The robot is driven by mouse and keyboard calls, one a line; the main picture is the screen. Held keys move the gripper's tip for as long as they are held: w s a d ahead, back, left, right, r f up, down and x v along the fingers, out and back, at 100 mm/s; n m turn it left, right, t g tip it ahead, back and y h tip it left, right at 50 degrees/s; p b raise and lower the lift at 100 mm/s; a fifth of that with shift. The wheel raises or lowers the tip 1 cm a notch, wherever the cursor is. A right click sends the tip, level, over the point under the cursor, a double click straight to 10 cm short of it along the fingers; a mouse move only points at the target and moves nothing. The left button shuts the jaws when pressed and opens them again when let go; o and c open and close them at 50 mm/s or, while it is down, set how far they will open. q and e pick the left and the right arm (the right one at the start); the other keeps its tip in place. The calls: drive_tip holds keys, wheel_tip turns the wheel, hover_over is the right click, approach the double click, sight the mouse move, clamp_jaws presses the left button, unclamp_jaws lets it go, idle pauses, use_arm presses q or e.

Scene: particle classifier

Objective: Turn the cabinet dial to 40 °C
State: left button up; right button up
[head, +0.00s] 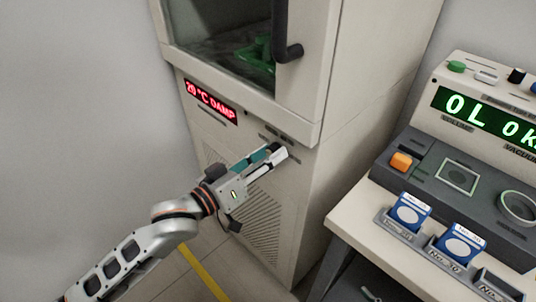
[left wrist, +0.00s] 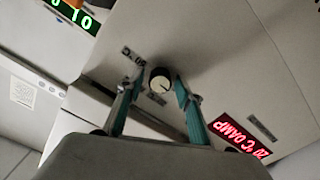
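The cabinet (head: 290,200) stands in the middle of the head view, and its red display (head: 210,102) reads "20 °C DAMP". The dial (left wrist: 160,79), a round knob with a dark rim and pale face, shows in the left wrist view on the cabinet front. The same display (left wrist: 241,137) shows there upside down. My left gripper (head: 277,153) is at the cabinet front, right of and below the display. Its two teal fingers stand on either side of the dial, with a small gap visible. The gripper hides the dial in the head view. My right gripper is not in view.
A dark door handle (head: 284,35) hangs above my left gripper. To the right, a bench (head: 350,222) carries a console with a green display (head: 490,120), an orange button (head: 401,161) and blue-labelled boxes (head: 410,212). The floor left of the cabinet is clear.

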use_arm(q)
drive_tip(key=c, duration=0.8)
drive_tip(key=shift+o, duration=0.4)
drive_tip(key=shift+r, duration=0.1)
